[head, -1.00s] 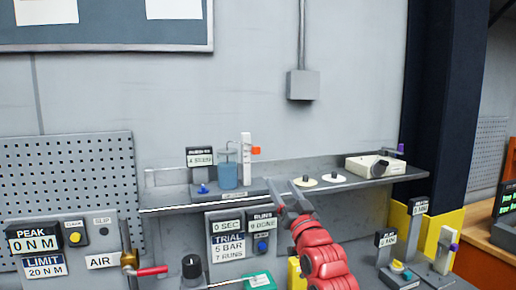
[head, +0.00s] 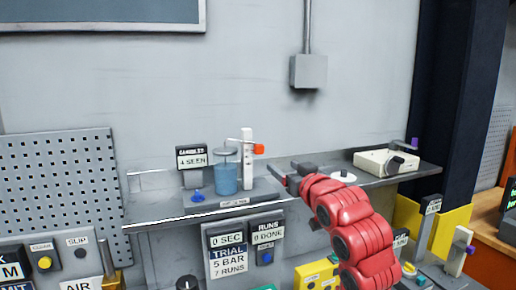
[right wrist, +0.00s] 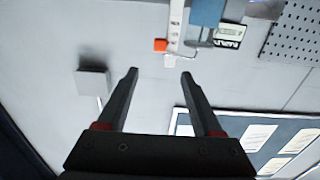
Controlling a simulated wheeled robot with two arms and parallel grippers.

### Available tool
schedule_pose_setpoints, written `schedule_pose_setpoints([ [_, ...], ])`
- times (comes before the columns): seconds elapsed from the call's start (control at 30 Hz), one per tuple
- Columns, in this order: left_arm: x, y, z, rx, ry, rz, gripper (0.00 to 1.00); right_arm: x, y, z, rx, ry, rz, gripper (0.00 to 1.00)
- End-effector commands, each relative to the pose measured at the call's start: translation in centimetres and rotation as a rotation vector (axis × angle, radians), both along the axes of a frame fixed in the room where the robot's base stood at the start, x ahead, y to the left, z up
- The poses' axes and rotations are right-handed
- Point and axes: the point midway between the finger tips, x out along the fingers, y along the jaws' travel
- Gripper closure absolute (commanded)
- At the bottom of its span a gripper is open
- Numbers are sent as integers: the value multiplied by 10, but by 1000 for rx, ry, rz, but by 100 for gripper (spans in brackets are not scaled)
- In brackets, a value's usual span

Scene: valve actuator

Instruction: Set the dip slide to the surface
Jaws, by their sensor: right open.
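The dip slide stand has a white upright post (head: 248,172) on the back shelf, with an orange knob (head: 259,149) on the right of the post. A thin arm reaches from the post to the left, over a beaker of blue liquid (head: 227,178). My right gripper (head: 288,172) is open and empty, to the right of the post and apart from it. In the right wrist view the picture is upside down; the orange knob (right wrist: 160,45) and the post (right wrist: 176,25) lie beyond my open fingers (right wrist: 160,74). My left gripper is not in view.
A small sign (head: 191,157) and a blue knob (head: 197,196) stand left of the beaker. A cream box (head: 382,162) and a white disc (head: 343,177) are on the shelf at right. A grey wall box (head: 308,71) hangs above.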

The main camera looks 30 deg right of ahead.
Motion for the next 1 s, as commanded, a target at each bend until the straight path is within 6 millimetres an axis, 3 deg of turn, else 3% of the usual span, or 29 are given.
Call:
schedule_pose_setpoints([
  [0.6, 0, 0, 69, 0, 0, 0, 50, 127, -30, 4, 5, 4, 1, 32],
  [0.8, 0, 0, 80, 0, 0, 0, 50, 152, -36, 2, 3, 1, 1, 32],
  [1.0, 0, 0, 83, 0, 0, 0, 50, 160, -39, 0, 1, -1, -1, 32],
])
